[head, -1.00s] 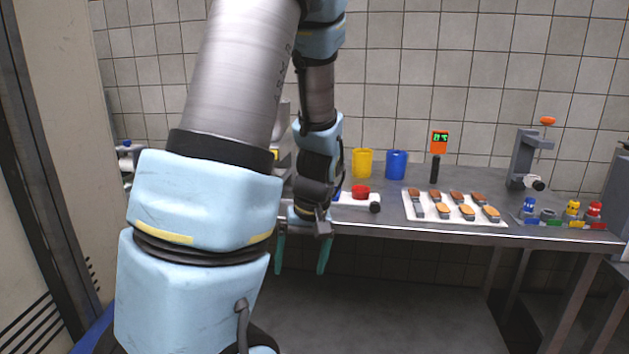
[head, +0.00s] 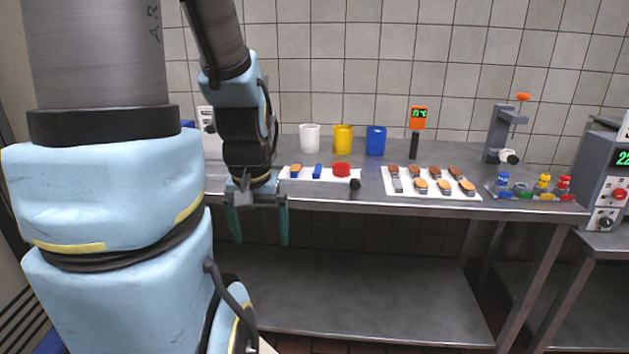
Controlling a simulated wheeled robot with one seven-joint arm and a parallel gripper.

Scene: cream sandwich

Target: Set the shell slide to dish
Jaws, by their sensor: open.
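My gripper (head: 260,230) hangs in front of the table's front edge at the left, its two teal fingers pointing down and spread apart with nothing between them. A white panel (head: 305,178) lies on the table just to the right of the gripper, with an orange-topped blue piece (head: 295,170), a blue piece (head: 318,171) and a red round piece (head: 341,170) on it. A black knob (head: 355,184) is at its front right. I cannot tell which part, if any, is the shell slide, nor any marked position. My gripper is apart from all of these.
White (head: 309,138), yellow (head: 343,139) and blue (head: 376,141) cups stand at the back. A white tray (head: 440,194) holds several small pieces. An orange thermometer (head: 418,119), a grey stand (head: 498,135) and coloured figures (head: 544,184) are farther right. A machine (head: 605,180) stands at the right edge.

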